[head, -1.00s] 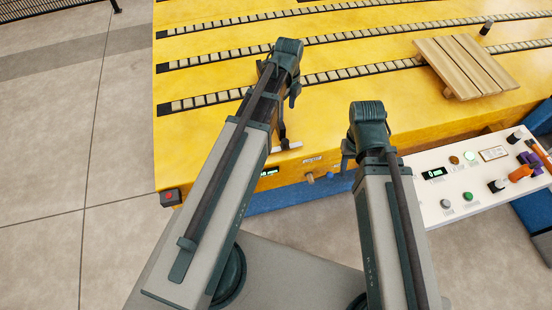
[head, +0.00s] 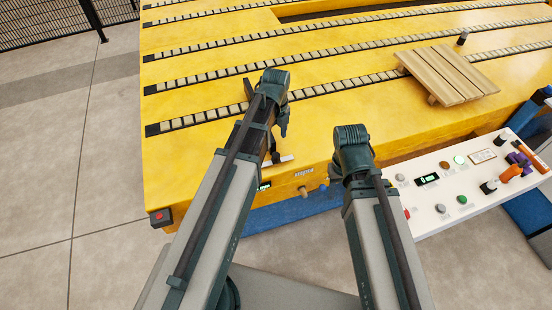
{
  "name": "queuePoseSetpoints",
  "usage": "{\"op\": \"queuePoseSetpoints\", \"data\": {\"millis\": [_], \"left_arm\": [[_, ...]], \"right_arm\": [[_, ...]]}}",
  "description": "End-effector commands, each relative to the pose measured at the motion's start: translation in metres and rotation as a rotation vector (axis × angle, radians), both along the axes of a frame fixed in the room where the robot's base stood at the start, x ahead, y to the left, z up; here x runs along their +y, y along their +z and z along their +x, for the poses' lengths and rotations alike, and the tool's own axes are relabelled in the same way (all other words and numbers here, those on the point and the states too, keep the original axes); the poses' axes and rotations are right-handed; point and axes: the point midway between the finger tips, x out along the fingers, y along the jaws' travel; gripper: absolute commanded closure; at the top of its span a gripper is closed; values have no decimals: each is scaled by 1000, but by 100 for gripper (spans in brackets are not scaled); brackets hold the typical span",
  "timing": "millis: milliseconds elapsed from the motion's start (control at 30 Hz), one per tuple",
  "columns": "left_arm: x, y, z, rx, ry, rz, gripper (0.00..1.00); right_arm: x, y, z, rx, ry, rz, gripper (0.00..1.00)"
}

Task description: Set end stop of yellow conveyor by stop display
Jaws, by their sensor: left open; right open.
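The yellow conveyor (head: 200,120) fills the upper middle of the head view, with several roller tracks across its top. A small lit green display (head: 265,186) sits on its front face, partly hidden by my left arm. A tan knob (head: 303,191) and a blue knob (head: 323,187) are right of it. A pale bar (head: 279,160) lies at the front edge beside a dark upright piece; I cannot tell if this is the end stop. My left gripper (head: 270,118) is open over the front edge, its fingers partly hidden. My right gripper (head: 338,172) is open and empty near the front face, right of the knobs.
A white control panel (head: 470,208) with a display (head: 428,180), buttons and knobs stands at the right. A wooden pallet (head: 447,75) lies on the conveyor. A red button box (head: 161,217) is on the front left corner. The floor at left is clear up to a fence.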

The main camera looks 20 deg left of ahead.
Motion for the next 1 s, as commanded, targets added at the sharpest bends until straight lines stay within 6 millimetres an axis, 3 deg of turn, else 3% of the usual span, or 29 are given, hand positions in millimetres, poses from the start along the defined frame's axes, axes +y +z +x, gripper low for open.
{"op": "queuePoseSetpoints", "data": {"millis": [33, 600, 1000], "left_arm": [[0, -15, 0, 0, 0, 0, 33], [0, -92, 0, 0, 1, 0, 33], [0, -100, 0, 0, 1, 0, 33]], "right_arm": [[0, -15, 0, 0, 0, 0, 50], [0, -92, 0, 0, 0, 0, 50], [0, -100, 0, 0, 0, 0, 50]]}}
